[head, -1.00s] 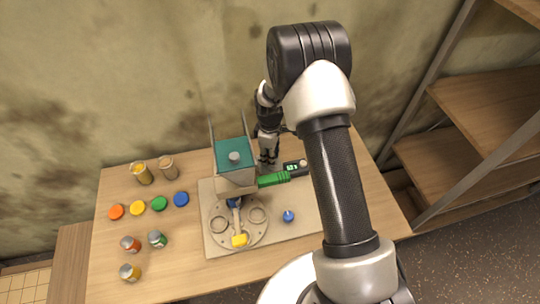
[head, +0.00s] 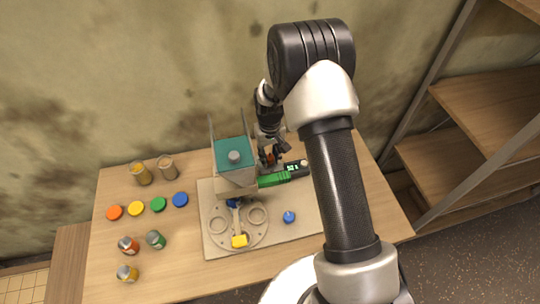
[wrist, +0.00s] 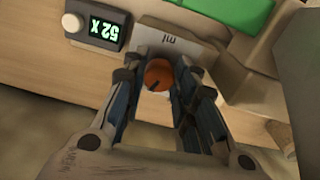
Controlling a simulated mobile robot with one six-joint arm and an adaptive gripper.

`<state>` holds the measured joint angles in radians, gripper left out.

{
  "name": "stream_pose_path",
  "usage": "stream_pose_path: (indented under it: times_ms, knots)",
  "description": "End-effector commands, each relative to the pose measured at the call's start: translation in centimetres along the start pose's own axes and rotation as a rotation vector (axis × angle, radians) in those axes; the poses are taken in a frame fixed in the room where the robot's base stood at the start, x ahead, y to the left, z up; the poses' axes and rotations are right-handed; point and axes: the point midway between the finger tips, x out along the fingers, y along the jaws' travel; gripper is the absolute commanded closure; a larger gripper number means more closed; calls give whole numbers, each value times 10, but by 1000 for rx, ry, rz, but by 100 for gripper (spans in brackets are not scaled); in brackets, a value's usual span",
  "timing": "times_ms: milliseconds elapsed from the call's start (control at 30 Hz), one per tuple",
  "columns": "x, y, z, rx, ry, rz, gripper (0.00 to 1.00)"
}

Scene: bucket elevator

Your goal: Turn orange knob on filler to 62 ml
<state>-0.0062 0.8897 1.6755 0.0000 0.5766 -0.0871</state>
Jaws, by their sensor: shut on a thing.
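The orange knob (wrist: 158,75) with a dark pointer line sits on the filler's back face, in the middle of the wrist view. A pale plate marked "ml" (wrist: 180,42) is beside it, seen upside down; no scale figures can be read. My gripper (wrist: 160,84) has its fingers on both sides of the knob and is shut on it. The fingers hide part of the knob's surroundings.
A green part (head: 274,180) lies in front of my gripper. Jars and coloured lids (head: 137,208) are at the table's left. Shelves (head: 470,150) stand at right.

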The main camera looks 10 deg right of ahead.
Motion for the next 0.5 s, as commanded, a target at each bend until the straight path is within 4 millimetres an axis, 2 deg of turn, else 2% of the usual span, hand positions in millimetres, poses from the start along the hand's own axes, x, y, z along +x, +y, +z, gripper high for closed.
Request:
stream_pose_path:
  times_ms: [500]
  knots:
    - [0,-2,0,464,0,0,97]
